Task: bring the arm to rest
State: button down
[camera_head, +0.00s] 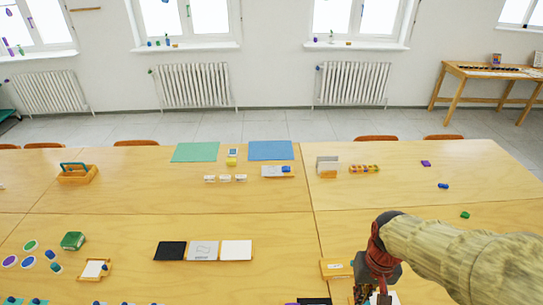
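My arm comes in from the right edge of the head view, over the front right of the large wooden table (440,190). My gripper (372,296) hangs down at the bottom edge of the view, above the table's near part. Its fingertips are mostly cut off by the frame, so I cannot tell whether it is open or holds anything. A white item partly shows beneath it.
Green (195,152) and blue (270,150) sheets lie at the back. Small blocks (443,186) dot the right side, otherwise clear.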

jog(key=s+a+r+t+b, duration=0.2)
jog(key=r+t, duration=0.1)
jog(key=r, duration=0.2)
jog(key=s+a+r+n+t+b, duration=0.1)
jog(key=s+r+t+b, duration=0.1)
jog(key=r, duration=0.4)
jog(key=shift+a+r+t+b, duration=0.2)
jog(key=shift+a+t+b, duration=0.2)
jog(key=shift+b, duration=0.3)
